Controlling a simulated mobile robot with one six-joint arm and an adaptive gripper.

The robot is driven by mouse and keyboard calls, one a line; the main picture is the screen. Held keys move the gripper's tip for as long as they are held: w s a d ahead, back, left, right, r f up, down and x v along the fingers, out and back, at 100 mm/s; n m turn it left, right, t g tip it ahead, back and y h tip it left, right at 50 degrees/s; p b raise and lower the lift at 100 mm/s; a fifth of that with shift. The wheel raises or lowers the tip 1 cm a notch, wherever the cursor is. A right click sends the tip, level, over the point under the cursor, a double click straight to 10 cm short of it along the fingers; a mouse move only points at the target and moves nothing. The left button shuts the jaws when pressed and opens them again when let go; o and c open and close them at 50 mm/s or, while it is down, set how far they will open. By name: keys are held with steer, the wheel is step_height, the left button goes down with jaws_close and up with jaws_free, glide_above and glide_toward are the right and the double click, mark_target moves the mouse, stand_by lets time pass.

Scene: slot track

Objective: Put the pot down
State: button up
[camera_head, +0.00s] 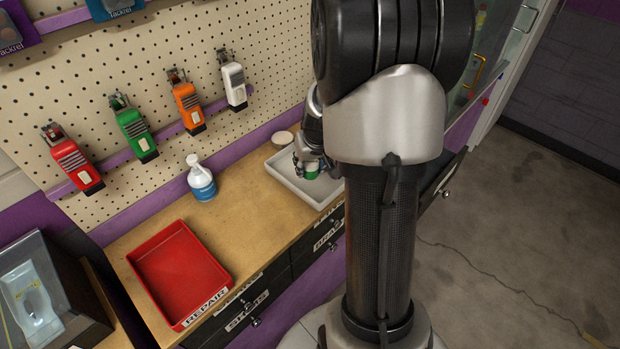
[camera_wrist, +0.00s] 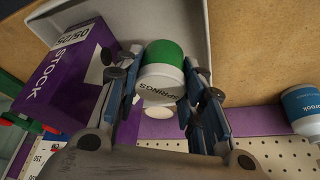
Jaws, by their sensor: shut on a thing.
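The pot is a small green and white cylinder marked SPRINGS; it shows between the fingers in the wrist view (camera_wrist: 163,72). My gripper (camera_wrist: 163,84) is shut on the pot, with a blue-grey finger on either side. In the head view my gripper (camera_head: 311,168) is over the light grey tray (camera_head: 291,186) on the wooden bench. I cannot tell whether the pot touches the tray floor.
A white-topped round thing (camera_head: 282,138) is at the tray's back edge. A purple STOCK box (camera_wrist: 68,75) is close by in the wrist view. A blue and white pump bottle (camera_head: 201,180) and a red REPAIR tray (camera_head: 178,272) stand left. Bare bench (camera_head: 245,205) lies between the trays.

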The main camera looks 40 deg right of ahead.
mark_target(310, 175)
step_height(310, 175, down, 4)
steer(key=shift+f+b, duration=0.25)
steer(key=shift+b, duration=0.7)
steer(key=shift+r, duration=0.1)
steer(key=o, duration=0.6)
steer(key=shift+f, duration=0.2)
steer(key=shift+o, duration=1)
steer(key=shift+r, duration=0.1)
